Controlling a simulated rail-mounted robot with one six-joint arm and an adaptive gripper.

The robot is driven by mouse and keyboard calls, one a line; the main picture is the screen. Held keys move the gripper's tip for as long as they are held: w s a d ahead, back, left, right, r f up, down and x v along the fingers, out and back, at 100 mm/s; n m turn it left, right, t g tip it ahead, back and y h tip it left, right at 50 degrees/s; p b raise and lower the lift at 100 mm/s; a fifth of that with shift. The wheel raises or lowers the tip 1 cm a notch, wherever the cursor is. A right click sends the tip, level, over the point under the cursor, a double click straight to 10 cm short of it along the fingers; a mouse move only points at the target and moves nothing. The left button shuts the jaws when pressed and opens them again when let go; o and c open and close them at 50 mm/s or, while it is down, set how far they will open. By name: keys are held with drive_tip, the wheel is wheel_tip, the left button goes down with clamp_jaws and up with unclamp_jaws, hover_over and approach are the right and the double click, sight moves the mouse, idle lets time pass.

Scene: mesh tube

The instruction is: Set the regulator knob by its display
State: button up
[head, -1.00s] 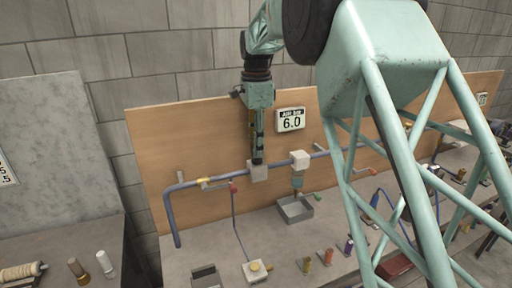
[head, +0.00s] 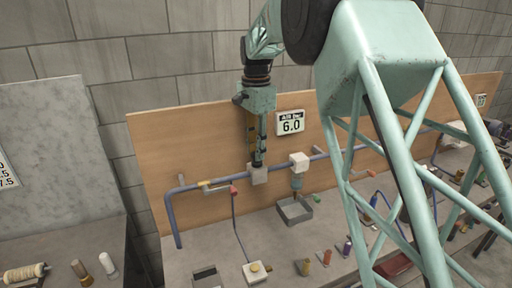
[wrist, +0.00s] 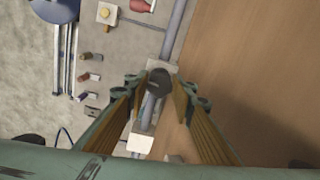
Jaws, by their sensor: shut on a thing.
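The regulator is a pale block (head: 258,176) on the blue pipe in the head view. Its dark round knob (wrist: 160,79) shows in the wrist view between my fingertips. My gripper (head: 257,160) points straight down from above and is shut on the knob. In the wrist view, the two fingers of my gripper (wrist: 160,88) stand on either side of the knob; the exact contact is hard to see. The display (head: 290,123) on the wooden board is labelled AIR bar and reads 6.0.
The blue pipe (head: 205,187) runs along the wooden board (head: 190,145). A second white block (head: 299,159) with a cup below it stands right of the regulator, above a grey tray (head: 296,211). Small coloured pieces lie in front.

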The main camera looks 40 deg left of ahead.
drive_tip(key=n+p, duration=0.3)
drive_tip(key=n, duration=0.3)
drive_tip(key=shift+d+r, duration=0.1)
drive_tip(key=n+p, duration=0.2)
drive_tip(key=n, duration=0.4)
drive_tip(key=shift+d, duration=0.1)
drive_tip(key=n+p, duration=0.1)
drive_tip(key=n, duration=0.4)
drive_tip(key=shift+w+n, duration=0.1)
drive_tip(key=shift+n, duration=0.3)
drive_tip(key=shift+w+n+p, duration=0.1)
drive_tip(key=shift+n+p, duration=0.45)
drive_tip(key=shift+n, duration=2.35)
drive_tip(key=o, duration=0.9)
